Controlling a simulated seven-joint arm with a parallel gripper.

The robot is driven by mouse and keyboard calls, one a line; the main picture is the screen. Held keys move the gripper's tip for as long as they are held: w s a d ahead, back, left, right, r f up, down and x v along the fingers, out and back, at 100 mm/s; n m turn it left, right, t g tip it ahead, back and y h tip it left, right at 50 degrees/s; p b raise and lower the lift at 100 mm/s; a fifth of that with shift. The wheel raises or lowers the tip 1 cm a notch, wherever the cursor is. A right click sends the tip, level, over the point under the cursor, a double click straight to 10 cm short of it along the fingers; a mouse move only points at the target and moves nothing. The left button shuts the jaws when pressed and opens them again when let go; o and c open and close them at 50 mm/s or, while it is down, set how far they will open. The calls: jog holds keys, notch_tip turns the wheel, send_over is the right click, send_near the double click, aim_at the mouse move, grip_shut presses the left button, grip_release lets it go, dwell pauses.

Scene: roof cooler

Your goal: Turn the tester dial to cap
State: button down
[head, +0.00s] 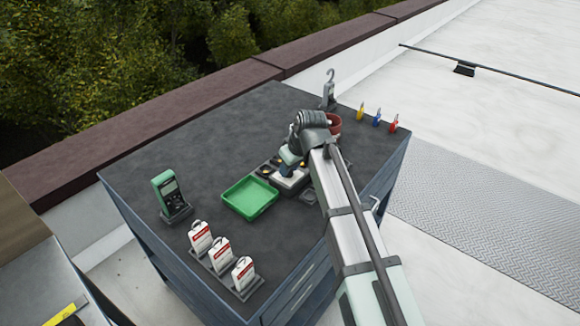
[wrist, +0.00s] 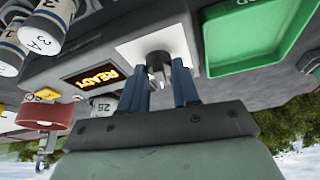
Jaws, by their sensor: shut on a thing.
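My gripper (head: 287,168) reaches down to a pale tester unit (head: 294,182) near the middle of the dark bench. In the wrist view, its two blue fingers (wrist: 161,78) are closed around a small grey dial (wrist: 158,62) on a white square plate (wrist: 127,50). The fingers hide part of the dial, and I cannot read its setting or any labels around it. Next to the plate, an orange display (wrist: 90,76) seems to read READY. A green handheld meter (head: 167,194) stands in a holder at the bench's left.
A green tray (head: 272,203) lies just left of the unit. Several red-and-white tags (head: 221,250) stand at the front edge. A red cup (head: 334,123), a hook stand (head: 328,92) and coloured tools (head: 377,120) are at the back right. Numbered cylinders (wrist: 48,22) sit close by.

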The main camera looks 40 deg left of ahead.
jog(key=shift+s+m+t, duration=0.1)
jog(key=shift+m+t, duration=0.3)
jog(key=shift+m, duration=0.5)
jog(key=shift+h, duration=0.3)
jog(key=c, duration=0.9)
grip_release()
jog(key=shift+o, duration=0.2)
jog(key=v, duration=1.3)
jog(key=shift+d+r, duration=0.25)
jog(key=shift+r, duration=0.05)
